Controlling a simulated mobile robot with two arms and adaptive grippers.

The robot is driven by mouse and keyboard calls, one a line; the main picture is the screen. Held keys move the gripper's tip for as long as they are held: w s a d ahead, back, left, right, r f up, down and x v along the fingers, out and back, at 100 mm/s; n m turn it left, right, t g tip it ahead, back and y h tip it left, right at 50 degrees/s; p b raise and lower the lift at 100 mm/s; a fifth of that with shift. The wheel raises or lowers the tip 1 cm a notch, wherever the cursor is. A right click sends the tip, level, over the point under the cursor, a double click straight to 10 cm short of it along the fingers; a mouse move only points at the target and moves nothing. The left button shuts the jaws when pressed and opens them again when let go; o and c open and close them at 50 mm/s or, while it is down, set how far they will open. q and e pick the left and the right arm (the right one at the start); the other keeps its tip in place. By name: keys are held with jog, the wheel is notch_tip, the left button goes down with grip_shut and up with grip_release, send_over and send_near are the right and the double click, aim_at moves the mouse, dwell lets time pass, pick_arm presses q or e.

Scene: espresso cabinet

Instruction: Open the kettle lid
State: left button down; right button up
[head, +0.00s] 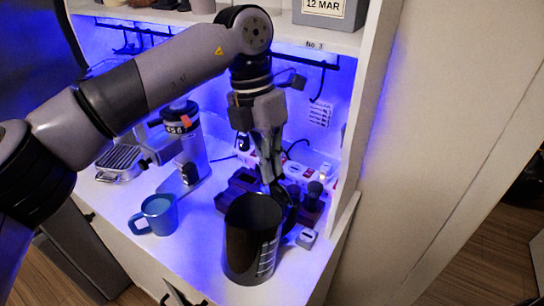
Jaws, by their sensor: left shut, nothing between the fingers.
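The kettle appears to be the dark cylinder (238,245) with white marks on its right side, standing upright near the counter's front edge. Its round top looks dark, and I cannot tell whether that is a flat lid or an open mouth. A dark curved part (291,212) shows at its back right; I cannot tell whether it is the handle or a raised lid. My left gripper (273,178) points down just behind the kettle's top rim, shut and empty. Whether it touches the kettle is unclear. My right gripper is not in view.
A blue mug (158,214) stands left of the kettle on the white counter (205,240). A grinder (190,145) stands farther back. Dark wooden boxes (240,182) lie close behind the kettle. The cabinet's side panel (350,140) bounds the right. A shelf (300,36) hangs above.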

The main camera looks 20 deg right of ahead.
pick_arm(q)
jog(key=shift+d, duration=0.1)
jog(key=shift+a, duration=0.4)
jog(key=shift+d, duration=0.15)
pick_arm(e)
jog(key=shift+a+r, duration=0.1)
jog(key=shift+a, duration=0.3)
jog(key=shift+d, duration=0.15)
